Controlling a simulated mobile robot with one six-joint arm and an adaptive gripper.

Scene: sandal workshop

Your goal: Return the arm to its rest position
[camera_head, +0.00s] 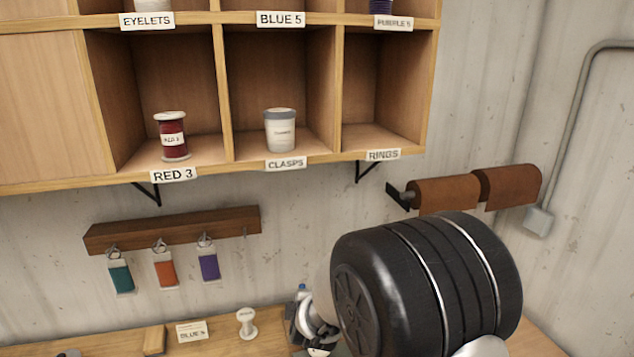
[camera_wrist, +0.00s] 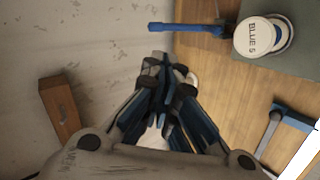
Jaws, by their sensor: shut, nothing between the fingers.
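My gripper (camera_wrist: 160,75) shows in the wrist view with its dark fingers together and nothing between them. It is over the bench beside the wall, to the left of a spool with a BLUE 5 lid (camera_wrist: 258,36) and apart from it. In the head view, my arm's large black joint covers the lower right. Pale and grey parts of my arm show at its left, and I cannot make out the fingertips there.
The wooden bench (camera_wrist: 205,65) carries a grey-green mat (camera_wrist: 303,62) and blue-handled tools (camera_wrist: 190,27). A white spool (camera_head: 246,323) and a BLUE 5 card (camera_head: 192,331) stand on it. Above are shelves with a red spool (camera_head: 172,138) and clasps jar (camera_head: 280,132), a key rack (camera_head: 175,230) and leather rolls (camera_head: 445,194).

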